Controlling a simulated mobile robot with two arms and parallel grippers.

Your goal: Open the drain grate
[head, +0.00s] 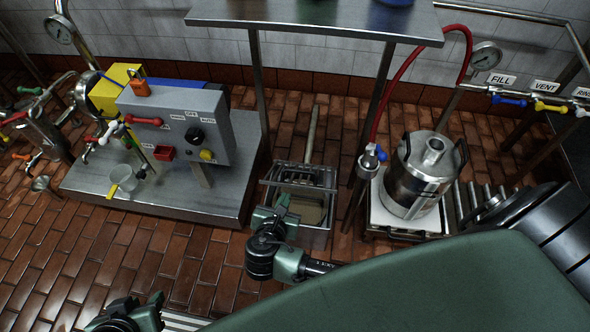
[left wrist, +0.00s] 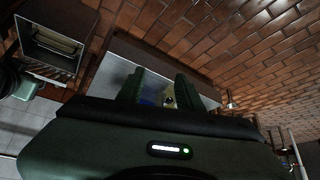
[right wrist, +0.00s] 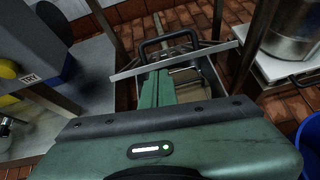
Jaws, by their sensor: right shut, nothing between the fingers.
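A metal drain box (head: 318,236) stands on the floor between the grey platform and the white stand. A grate-like metal frame with a crossbar (head: 300,186) lies across its top; the right wrist view shows the bar (right wrist: 205,52) and a black U-shaped handle (right wrist: 147,50) behind it. Part of the box's inside is visible below. My right gripper (head: 277,207) is shut and empty at the box's near left side; its fingers (right wrist: 156,88) hide part of the box, and I cannot tell whether they touch it. My left gripper (head: 143,302) is low at the bottom left, its fingers (left wrist: 159,88) open and empty.
A control panel (head: 180,120) stands on the grey platform (head: 150,205) at left. A steel vessel (head: 415,180) on a white stand (head: 392,220) is right of the box. A steel table (head: 310,12) overhangs behind. Brick floor (head: 150,255) is clear at front left.

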